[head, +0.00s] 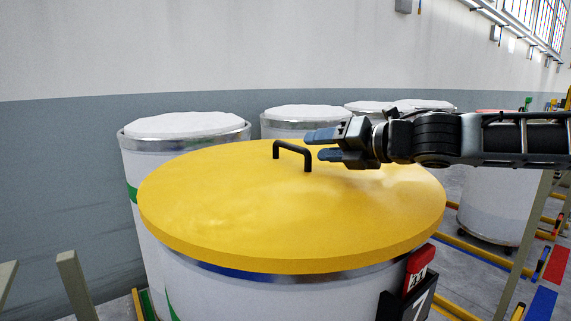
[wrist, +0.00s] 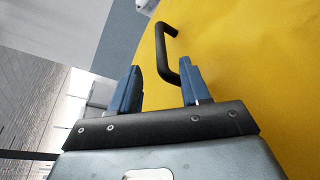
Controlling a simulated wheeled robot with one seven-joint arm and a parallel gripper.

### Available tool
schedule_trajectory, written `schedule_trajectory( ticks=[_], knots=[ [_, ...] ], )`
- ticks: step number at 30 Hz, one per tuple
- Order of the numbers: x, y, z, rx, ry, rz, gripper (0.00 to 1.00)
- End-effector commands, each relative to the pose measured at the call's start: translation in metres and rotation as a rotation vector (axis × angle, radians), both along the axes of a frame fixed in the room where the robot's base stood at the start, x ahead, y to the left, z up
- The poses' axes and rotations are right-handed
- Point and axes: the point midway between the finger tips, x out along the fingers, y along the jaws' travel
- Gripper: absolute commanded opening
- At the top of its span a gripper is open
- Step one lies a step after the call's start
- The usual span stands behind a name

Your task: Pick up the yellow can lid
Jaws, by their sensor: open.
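The yellow can lid (head: 240,220) lies flat on a large white can (head: 260,298) with a metal rim. My gripper (head: 312,146) is open and empty, just to the right of the handle and above the lid. In the wrist view the yellow lid (wrist: 250,70) fills the right side. The handle (wrist: 166,52) there lies ahead of the blue fingertips, with its near end by the right finger. I cannot tell whether that finger touches it.
Several white-filled cans stand behind, one close at the left (head: 185,140). A grey wall (head: 60,150) runs behind them. A red tag (head: 418,270) and a black number plate (head: 408,300) are on the can's front right. Posts (head: 75,285) stand at the front left.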

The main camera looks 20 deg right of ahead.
Motion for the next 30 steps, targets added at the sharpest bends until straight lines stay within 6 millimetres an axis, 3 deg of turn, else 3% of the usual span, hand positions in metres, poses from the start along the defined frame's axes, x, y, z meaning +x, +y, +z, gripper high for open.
schedule_trajectory(
  ticks=[18,28,30],
  knots=[
    [0.061,0.033,-0.014,0.001,0.001,0.003,0.47],
    [0.066,0.035,-0.016,0.000,0.000,0.001,0.47],
    [0.066,0.035,-0.016,0.000,0.000,0.001,0.40]
  ],
)
